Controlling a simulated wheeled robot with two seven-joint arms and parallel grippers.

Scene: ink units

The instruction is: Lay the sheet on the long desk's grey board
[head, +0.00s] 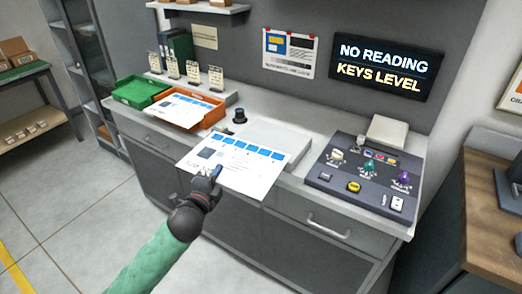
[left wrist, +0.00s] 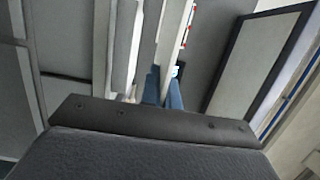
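A white printed sheet (head: 238,163) with a row of blue boxes is held flat by my left gripper (head: 217,174) at its near edge. It juts over the desk's front edge. In the left wrist view, the blue fingers (left wrist: 163,92) of my left gripper are closed together on the thin sheet edge. Behind the sheet, a light grey board (head: 275,132) lies on the long desk (head: 308,158); the sheet covers its near left part. I cannot tell whether the sheet touches it. My right gripper is in neither view.
A green tray (head: 136,98) and an orange tray (head: 218,113) with another sheet (head: 185,106) stand left on the desk. A dark knob (head: 239,116) is behind the board. A control panel (head: 330,182) with coloured knobs stands right. A wooden table (head: 492,215) is at far right.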

